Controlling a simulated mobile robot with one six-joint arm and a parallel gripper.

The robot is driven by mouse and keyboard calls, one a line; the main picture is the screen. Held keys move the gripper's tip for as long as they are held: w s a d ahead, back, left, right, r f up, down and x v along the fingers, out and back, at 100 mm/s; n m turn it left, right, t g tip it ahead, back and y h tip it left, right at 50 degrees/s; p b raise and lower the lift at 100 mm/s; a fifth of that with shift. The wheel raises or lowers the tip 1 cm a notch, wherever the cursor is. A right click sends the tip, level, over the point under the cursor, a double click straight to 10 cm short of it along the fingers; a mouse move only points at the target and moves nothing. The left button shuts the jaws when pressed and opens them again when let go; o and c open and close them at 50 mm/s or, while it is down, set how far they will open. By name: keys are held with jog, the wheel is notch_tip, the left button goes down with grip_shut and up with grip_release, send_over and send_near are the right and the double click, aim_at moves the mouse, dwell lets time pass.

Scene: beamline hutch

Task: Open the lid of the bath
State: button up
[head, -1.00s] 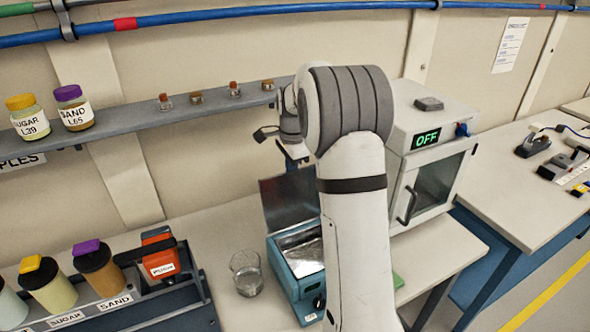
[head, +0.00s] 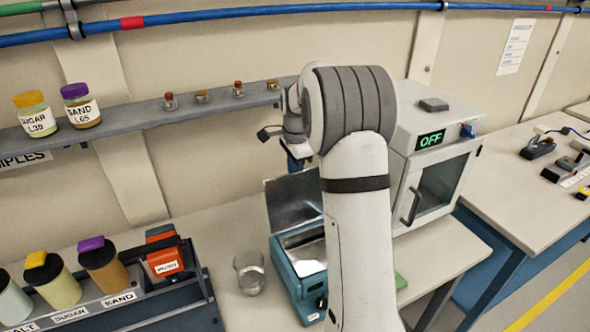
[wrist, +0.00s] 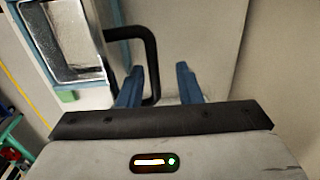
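The bath (head: 312,284) is a teal box with a shiny metal basin, on the bench in the head view, partly hidden by my arm. Its lid (head: 293,203) stands raised along the back edge, with the basin uncovered. In the wrist view the basin (wrist: 72,38) is at upper left, and the lid's black handle (wrist: 149,50) shows close to my fingers. My gripper (wrist: 158,82) has its two blue fingers apart, with part of the handle showing near the left finger; contact cannot be told. In the head view my gripper (head: 297,160) is just above the lid, partly hidden.
A glass beaker (head: 249,273) stands left of the bath. A rack of labelled jars (head: 110,300) is at the left. An oven (head: 436,170) reading OFF is at the right. A shelf (head: 150,118) with small jars and vials runs along the wall above.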

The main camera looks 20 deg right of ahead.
jog(key=r, duration=0.2)
jog(key=r+b, duration=0.1)
jog(key=r, duration=0.4)
jog(key=shift+s+r, duration=0.25)
jog(key=shift+r, duration=0.15)
jog(key=shift+c, duration=0.3)
